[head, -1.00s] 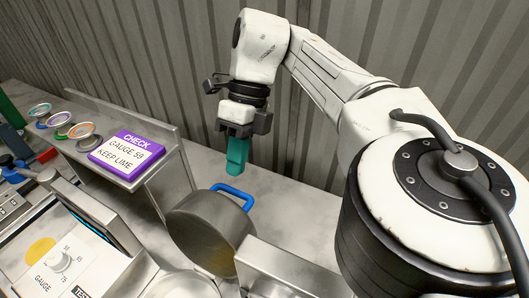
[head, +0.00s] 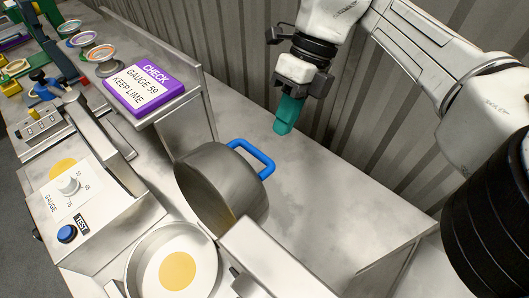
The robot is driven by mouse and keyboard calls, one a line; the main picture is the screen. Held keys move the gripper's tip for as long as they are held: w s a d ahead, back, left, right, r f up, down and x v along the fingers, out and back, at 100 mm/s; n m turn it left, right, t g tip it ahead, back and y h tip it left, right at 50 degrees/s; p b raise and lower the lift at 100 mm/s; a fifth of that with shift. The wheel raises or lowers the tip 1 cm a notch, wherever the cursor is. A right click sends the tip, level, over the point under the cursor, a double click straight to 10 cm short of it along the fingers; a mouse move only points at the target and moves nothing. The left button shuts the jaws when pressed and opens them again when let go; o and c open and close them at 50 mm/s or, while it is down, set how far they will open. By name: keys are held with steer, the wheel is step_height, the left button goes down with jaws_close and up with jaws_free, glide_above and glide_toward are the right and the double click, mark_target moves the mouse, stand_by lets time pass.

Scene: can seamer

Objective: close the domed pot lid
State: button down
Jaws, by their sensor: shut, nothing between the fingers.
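The domed pot lid (head: 215,180) is a grey metal dome with a blue loop handle (head: 256,158) on its far side. It stands tilted up and open behind a round pot (head: 136,272), whose inside shows a yellow disc on its pale bottom. The pot's lower edge runs out of the frame. My gripper (head: 283,128) has teal fingers that are shut and empty. It points down above the counter, behind and to the right of the blue handle, clear of the lid.
A purple sign (head: 145,88) sits on a metal shelf left of the lid. A metal block (head: 265,258) stands right of the pot. The counter (head: 330,205) right of the lid is bare.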

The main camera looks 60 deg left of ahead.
mark_target(264, 160)
steer(key=shift+s+d+f+b, duration=0.3)
steer(key=shift+s+f, duration=0.1)
steer(key=shift+s, duration=0.5)
steer(key=shift+s+d+f+b, duration=0.25)
steer(key=shift+s+f, duration=0.2)
steer(key=shift+s, duration=0.45)
steer(key=shift+s+d+f+b, duration=0.3)
steer(key=shift+s+f, duration=0.1)
steer(key=shift+s, duration=0.5)
